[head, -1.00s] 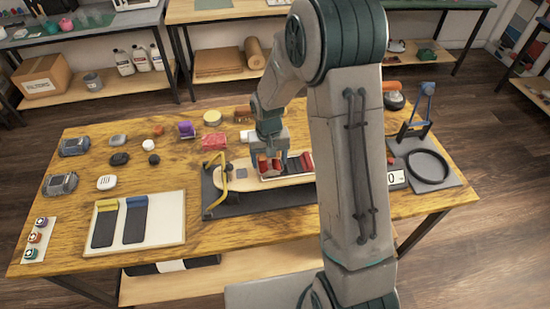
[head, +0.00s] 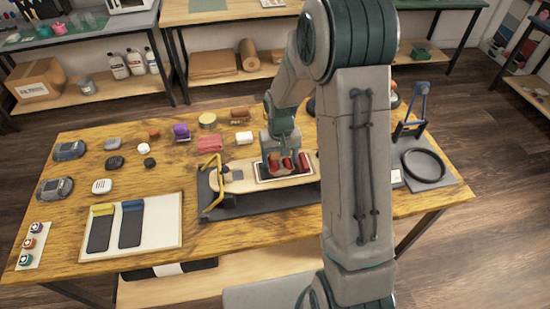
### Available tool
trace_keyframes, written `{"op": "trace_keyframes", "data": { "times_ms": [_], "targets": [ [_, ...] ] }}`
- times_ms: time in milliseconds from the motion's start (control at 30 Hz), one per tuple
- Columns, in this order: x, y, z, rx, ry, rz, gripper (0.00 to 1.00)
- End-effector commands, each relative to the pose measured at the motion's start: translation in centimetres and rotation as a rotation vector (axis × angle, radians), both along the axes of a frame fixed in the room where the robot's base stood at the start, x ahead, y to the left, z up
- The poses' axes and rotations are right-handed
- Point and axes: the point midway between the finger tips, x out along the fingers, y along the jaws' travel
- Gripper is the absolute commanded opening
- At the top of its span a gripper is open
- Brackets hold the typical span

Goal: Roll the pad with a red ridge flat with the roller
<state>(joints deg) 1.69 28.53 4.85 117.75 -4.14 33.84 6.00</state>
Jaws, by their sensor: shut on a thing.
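My gripper (head: 282,152) points down over the board deck (head: 238,181), shut on the roller, a small reddish-brown piece (head: 274,165) mostly hidden between and below the fingers. Beneath and beside it, the pad with a red ridge (head: 303,161) lies in a pale-rimmed rectangle on the deck. The gripper and roller cover much of this pad. I cannot tell whether the roller touches it or how flat it lies. The deck rests on a dark mat, with a yellow clamp (head: 211,186) at its left end.
A white tray (head: 163,233) with a yellow-ridged and a blue-ridged dark pad is at front left. Several small blocks, including a red one (head: 209,144) and a purple one (head: 181,132), stand behind the deck. A blue stand (head: 418,108) and black ring (head: 423,164) are at right.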

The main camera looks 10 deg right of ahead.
Motion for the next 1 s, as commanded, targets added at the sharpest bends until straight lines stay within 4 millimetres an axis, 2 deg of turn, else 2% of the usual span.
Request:
{"op": "trace_keyframes", "data": {
  "times_ms": [200,367,1000],
  "targets": [
    [-0.1,-1.6,0.1,0.0,0.002,-0.003,0.51],
    [0.0,-2.0,0.1,0.0,0.001,0.0,0.51],
    [0.1,1.3,-0.1,0.0,-0.001,0.0,0.51]
  ]
}}
